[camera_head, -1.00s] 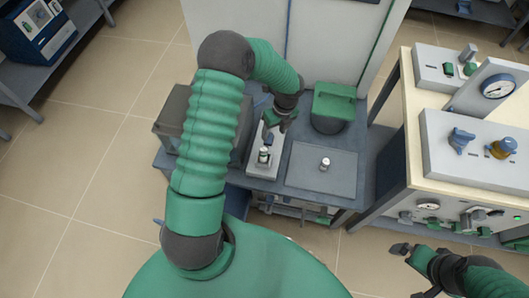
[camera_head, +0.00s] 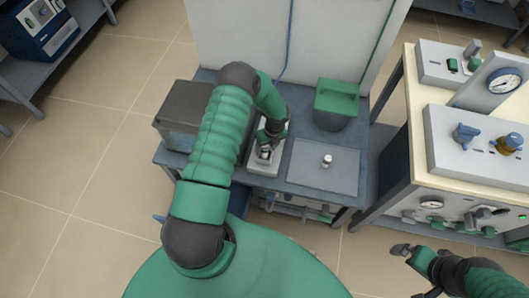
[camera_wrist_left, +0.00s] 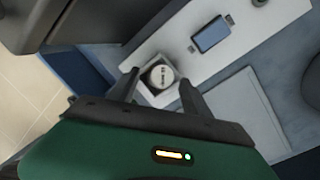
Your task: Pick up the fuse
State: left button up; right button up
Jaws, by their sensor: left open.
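A white-and-grey cylindrical fuse with printing on its round top (camera_wrist_left: 160,76) stands in the near end of a white holder block (camera_head: 262,167) on the grey bench. My left gripper (camera_head: 266,150) is over it and hides most of it in the head view. In the left wrist view the gripper is open, with one finger on each side of the fuse. I cannot tell if the fingers touch it. A similar small metallic cylinder (camera_head: 327,160) stands on a grey mat (camera_head: 322,181) to the right. My right gripper (camera_head: 402,250) is at the lower right, away from the bench, its jaws unclear.
A blue switch-like part (camera_wrist_left: 212,35) sits farther along the holder. A green-topped container (camera_head: 336,103) stands behind the mat, and a dark grey box (camera_head: 186,105) is left of the holder. A cream table (camera_head: 425,85) with gauges and valves stands to the right.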

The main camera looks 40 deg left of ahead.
pick_arm(q)
jog(key=shift+d, duration=0.1)
jog(key=shift+a+f, duration=0.1)
jog(key=shift+a, duration=0.1)
jog(key=c, duration=0.9)
grip_shut()
jog(key=shift+d, duration=0.1)
